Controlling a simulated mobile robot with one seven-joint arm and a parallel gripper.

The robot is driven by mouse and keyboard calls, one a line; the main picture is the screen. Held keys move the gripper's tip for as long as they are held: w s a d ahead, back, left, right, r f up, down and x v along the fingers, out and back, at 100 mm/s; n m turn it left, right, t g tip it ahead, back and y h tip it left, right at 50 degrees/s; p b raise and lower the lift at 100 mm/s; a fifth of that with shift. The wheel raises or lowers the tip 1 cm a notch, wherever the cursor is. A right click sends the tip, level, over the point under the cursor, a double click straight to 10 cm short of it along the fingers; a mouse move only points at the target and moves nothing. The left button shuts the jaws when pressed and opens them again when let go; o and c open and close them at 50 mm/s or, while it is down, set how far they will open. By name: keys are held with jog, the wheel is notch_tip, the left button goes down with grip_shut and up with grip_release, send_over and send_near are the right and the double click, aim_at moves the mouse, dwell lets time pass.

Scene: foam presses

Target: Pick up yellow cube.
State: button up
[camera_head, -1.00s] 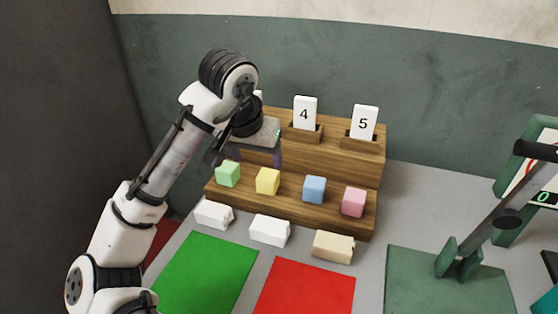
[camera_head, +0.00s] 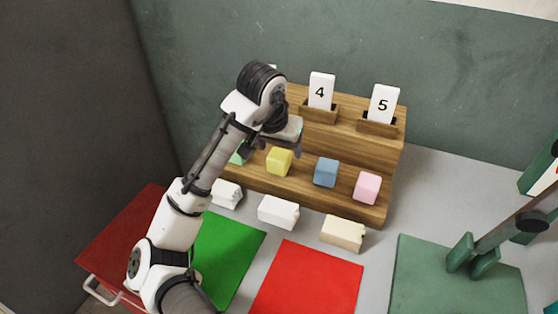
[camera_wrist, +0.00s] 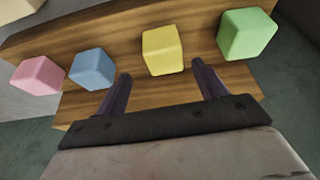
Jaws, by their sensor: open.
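The yellow cube (camera_head: 279,161) sits on the lower step of the wooden stand, between the green cube (camera_head: 238,157) and the blue cube (camera_head: 326,172). In the wrist view the yellow cube (camera_wrist: 162,50) lies beyond the fingertips, roughly between their lines, with nothing held. My gripper (camera_wrist: 160,80) is open and empty, its two dark fingers spread. In the head view my gripper (camera_head: 283,145) is just above and behind the yellow cube, apart from it as far as I can see. My arm partly hides the green cube.
A pink cube (camera_head: 367,188) stands at the right end of the step. Cards marked 4 (camera_head: 321,91) and 5 (camera_head: 384,104) stand on the upper step. Several pale blocks lie in front, before a green mat (camera_head: 228,262) and a red mat (camera_head: 308,283).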

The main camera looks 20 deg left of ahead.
aim_at(279, 154)
jog(key=x, duration=0.1)
jog(key=p+x, duration=0.1)
jog(key=x, duration=0.1)
jog(key=shift+a+f, duration=0.25)
jog(key=shift+a, duration=0.1)
jog(key=shift+w+f, duration=0.3)
jog(key=shift+f, duration=0.3)
jog(key=c, duration=1.1)
